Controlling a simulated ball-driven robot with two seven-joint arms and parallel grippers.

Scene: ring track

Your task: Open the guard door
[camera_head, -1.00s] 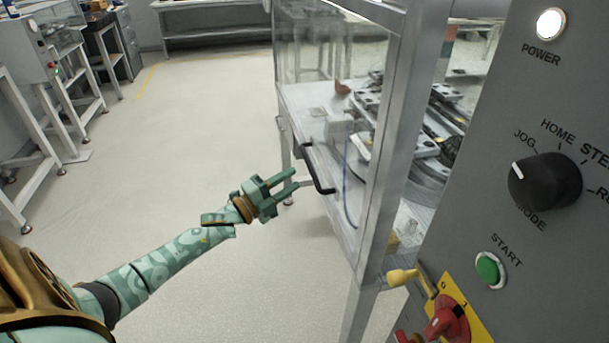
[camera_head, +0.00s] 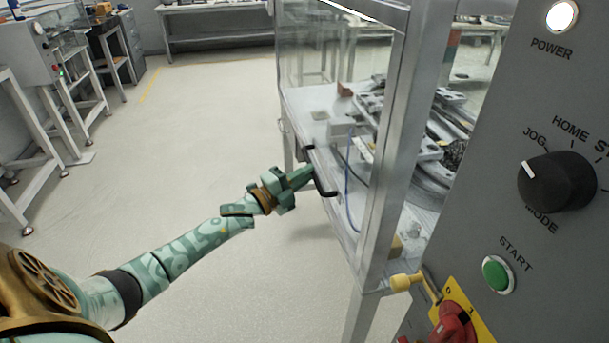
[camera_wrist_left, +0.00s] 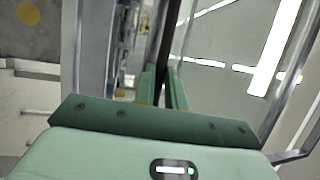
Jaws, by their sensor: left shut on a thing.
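The guard door (camera_head: 340,75) is a clear panel in a grey metal frame on the side of the machine enclosure. It looks shut. Its black bar handle (camera_head: 325,185) sits low on the panel. My left gripper (camera_head: 309,173) is at the handle, its fingers closed around the bar. In the left wrist view the gripper fingers (camera_wrist_left: 162,88) stand close together with the dark handle (camera_wrist_left: 165,50) between them. The exact contact is small and partly hidden by the fingers. My right gripper is not in view.
A grey control panel (camera_head: 530,90) with a black mode knob (camera_head: 556,181), a green start button (camera_head: 498,273) and a red switch (camera_head: 452,325) fills the right. Open floor (camera_head: 200,130) lies left of the enclosure. Benches (camera_head: 225,20) stand at the back.

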